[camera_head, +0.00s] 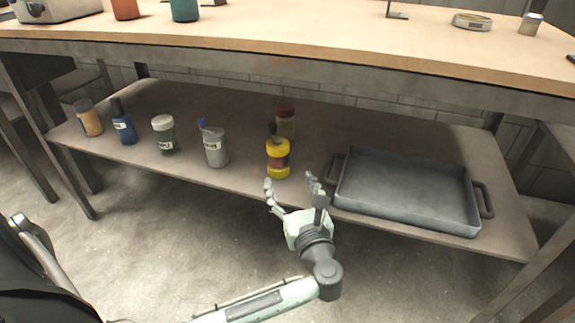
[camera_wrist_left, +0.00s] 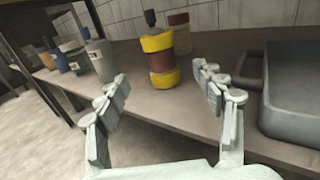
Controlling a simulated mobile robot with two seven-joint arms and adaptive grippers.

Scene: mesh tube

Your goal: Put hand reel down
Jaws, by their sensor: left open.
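The hand reel (camera_head: 278,160) is most likely the yellow spool with a dark red middle and a dark knob on top. It stands upright on the lower shelf (camera_head: 240,178), near the front edge. In the left wrist view the reel (camera_wrist_left: 160,62) stands beyond and between the fingers, clear of them. My left gripper (camera_head: 292,186) is open and empty in front of the shelf edge, just short of the reel. Its spread fingers also show in the left wrist view (camera_wrist_left: 165,95). My right gripper is not in view.
Several bottles and jars, including a grey one (camera_head: 215,147), stand left of the reel. A red-capped jar (camera_head: 286,122) is close behind it. A grey metal tray (camera_head: 405,190) with handles sits to the right. The workbench top (camera_head: 300,30) overhangs the shelf.

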